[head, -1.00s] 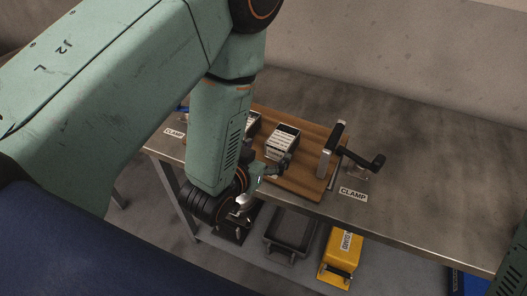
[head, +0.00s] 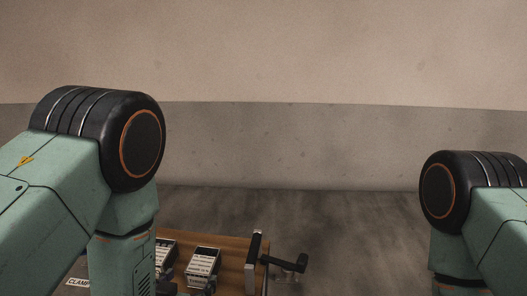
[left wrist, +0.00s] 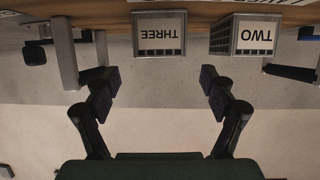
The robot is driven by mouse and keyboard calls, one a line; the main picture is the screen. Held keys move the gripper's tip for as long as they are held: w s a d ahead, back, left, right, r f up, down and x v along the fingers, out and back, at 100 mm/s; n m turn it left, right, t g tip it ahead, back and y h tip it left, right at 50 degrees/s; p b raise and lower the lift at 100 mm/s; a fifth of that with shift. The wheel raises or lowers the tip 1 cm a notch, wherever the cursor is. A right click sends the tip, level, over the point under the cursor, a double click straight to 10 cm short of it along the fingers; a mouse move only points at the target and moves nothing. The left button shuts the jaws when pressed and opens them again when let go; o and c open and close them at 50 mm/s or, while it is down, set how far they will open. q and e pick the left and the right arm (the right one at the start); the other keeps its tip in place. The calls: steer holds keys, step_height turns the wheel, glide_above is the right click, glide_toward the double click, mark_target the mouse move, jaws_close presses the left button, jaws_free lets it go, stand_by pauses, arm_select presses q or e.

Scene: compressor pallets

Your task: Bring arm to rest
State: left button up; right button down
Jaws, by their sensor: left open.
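My left arm comes in at the left of the head view, bent at its elbow, with its forearm hanging down. My left gripper (left wrist: 158,80) is open and empty in the left wrist view, its two dark fingers spread wide apart. In that view, a box labelled THREE (left wrist: 159,34) and a box labelled TWO (left wrist: 246,36) appear upside down at the top, beyond the fingertips and apart from them. In the head view the left gripper is mostly hidden at the bottom edge. My right arm is bent at the right; its gripper is out of the picture.
A wooden board (head: 228,241) on the bench carries two small boxes, one of them a labelled box (head: 203,262). A clamp with a black crank handle (head: 287,263) stands at its right.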

mark_target(203, 259)
arm_select(q)
steer(key=b+x, duration=0.1)
steer(key=x, duration=0.8)
steer(key=shift+w+f, duration=0.1)
steer(key=shift+f, duration=0.1)
steer(key=shift+r, duration=1.05)
